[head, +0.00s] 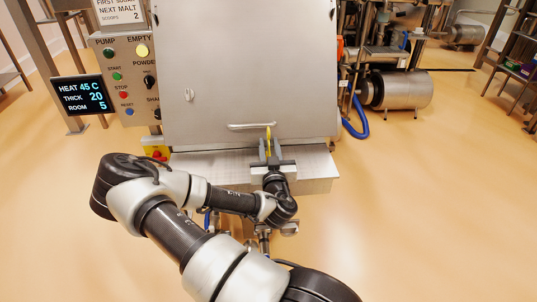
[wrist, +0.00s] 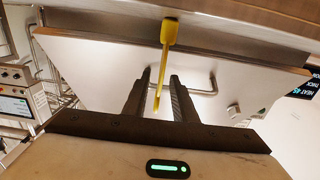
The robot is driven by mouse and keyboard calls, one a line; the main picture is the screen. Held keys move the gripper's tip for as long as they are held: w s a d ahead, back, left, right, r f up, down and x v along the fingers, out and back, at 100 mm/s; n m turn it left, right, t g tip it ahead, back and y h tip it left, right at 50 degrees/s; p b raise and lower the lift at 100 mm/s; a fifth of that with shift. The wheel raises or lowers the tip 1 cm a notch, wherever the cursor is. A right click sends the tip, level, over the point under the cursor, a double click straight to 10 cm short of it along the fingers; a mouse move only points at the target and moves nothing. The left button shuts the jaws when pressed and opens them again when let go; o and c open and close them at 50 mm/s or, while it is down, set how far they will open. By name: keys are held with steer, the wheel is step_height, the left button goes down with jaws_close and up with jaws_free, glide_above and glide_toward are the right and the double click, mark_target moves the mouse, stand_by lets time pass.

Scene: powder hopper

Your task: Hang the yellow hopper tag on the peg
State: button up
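The yellow tag (head: 268,140) is seen nearly edge-on as a thin upright strip in front of the hopper's steel front. In the wrist view the tag (wrist: 169,32) has a wider end at the top and a narrow part running down between my fingers. My gripper (head: 268,148) is at the tag, just below the door handle. In the wrist view its two dark fingers (wrist: 161,78) stand apart, one on each side of the tag, with narrow gaps showing. I cannot pick out the peg for certain; a small fitting (head: 189,94) sits on the hopper front.
The steel hopper front (head: 250,70) has a bar handle (head: 250,126) low on it. A steel ledge (head: 215,168) juts out below. A control panel (head: 128,80) and a dark display (head: 82,96) stand at left. A blue hose (head: 355,125) hangs at right. The floor (head: 430,210) at right is clear.

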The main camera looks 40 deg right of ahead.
steer(key=shift+x, duration=0.95)
steer(key=shift+c, duration=0.4)
jaws_close()
step_height(320, 180, up, 18)
steer(key=p, duration=0.5)
steer(key=shift+a, duration=0.1)
